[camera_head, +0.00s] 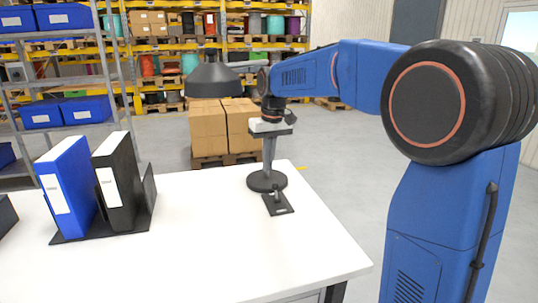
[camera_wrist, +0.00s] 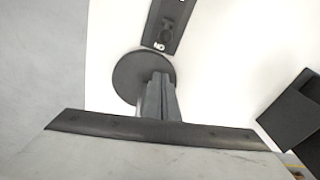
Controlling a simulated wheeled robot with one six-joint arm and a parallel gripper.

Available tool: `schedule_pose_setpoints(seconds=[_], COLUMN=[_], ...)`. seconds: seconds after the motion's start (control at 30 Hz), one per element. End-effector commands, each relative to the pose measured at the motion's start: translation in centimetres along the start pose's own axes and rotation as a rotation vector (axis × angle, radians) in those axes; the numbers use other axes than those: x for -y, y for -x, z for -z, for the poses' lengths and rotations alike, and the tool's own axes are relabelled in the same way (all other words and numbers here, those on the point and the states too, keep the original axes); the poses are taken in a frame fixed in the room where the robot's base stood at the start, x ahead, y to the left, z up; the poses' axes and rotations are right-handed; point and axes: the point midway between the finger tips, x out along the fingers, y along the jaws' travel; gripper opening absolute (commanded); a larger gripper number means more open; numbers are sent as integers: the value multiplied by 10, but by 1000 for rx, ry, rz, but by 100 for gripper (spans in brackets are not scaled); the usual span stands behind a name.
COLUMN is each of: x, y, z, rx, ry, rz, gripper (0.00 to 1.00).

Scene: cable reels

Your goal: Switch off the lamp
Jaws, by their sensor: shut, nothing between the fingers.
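The desk lamp has a dark cone shade (camera_head: 212,76) and a round dark base (camera_head: 267,181) on the white table. The base also shows in the wrist view (camera_wrist: 128,76). A dark switch plate (camera_head: 284,209) with a small upright lever lies just in front of the base. In the wrist view the plate (camera_wrist: 178,14) shows the letters ON at its near end. My gripper (camera_head: 267,168) is shut and empty, pointing down over the lamp base and hiding much of the stem. Its fingers (camera_wrist: 161,80) are apart from the plate. The shade's inside is hidden.
A blue binder (camera_head: 68,185) and a black binder (camera_head: 118,182) stand in a dark holder at the table's left. The white table (camera_head: 220,250) is clear in front and right of the switch. Boxes on a pallet (camera_head: 222,130) and shelving stand behind.

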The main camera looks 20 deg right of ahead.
Motion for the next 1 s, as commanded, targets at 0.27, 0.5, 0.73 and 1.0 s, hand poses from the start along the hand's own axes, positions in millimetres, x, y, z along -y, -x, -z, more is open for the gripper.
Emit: schedule_pose_setpoints(seconds=[0.27, 0.5, 0.73, 1.0], x=[0, 0, 0, 0], y=[-49, -39, -35, -35], z=[0, -28, -37, -38], rx=[1, -1, -2, -1], ry=[0, 0, 0, 0], rz=[0, 0, 0, 0], gripper=[0, 0, 0, 0])
